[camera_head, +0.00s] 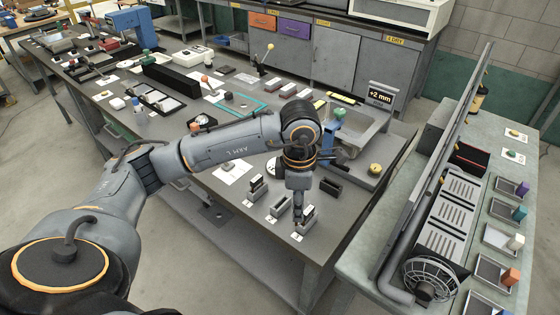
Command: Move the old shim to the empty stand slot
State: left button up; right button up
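Three small grey stands with white label cards sit near the front edge of the bench: a left one (258,191), a middle one (278,207) and a right one (309,221). The left stand holds a pale upright piece. The middle stand looks empty. My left gripper (299,220) points straight down at the right stand, touching or just above it. Its fingers are small and dark, and I cannot tell whether they are shut or hold a shim. Which piece is the old shim is not clear. My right gripper is not in view.
A black block (331,186) lies right of the gripper. A side bench with trays (501,238) is at the right, across a gap.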

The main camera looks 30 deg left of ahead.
pick_arm(q)
jog(key=w+a+r+n+p, duration=0.1)
jog(key=w+a+n+p, duration=0.3)
jog(key=n, duration=1.1)
jog(key=w+a+n+p, duration=0.2)
jog(key=a+n, duration=0.3)
jog(key=n, duration=0.9)
notch_tip(320, 180, down, 6)
jog(key=b, duration=0.4)
jog(key=shift+w+a, duration=0.1)
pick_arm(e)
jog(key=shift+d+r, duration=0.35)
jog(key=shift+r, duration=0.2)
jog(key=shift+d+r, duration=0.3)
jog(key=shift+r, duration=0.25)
pick_arm(q)
jog(key=shift+r, duration=0.1)
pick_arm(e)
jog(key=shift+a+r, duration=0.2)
pick_arm(q)
jog(key=shift+f+b, duration=0.4)
jog(key=shift+f, duration=0.25)
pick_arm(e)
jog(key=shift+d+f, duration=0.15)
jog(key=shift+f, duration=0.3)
pick_arm(q)
jog(key=shift+f+b, duration=1)
jog(key=shift+f, duration=0.45)
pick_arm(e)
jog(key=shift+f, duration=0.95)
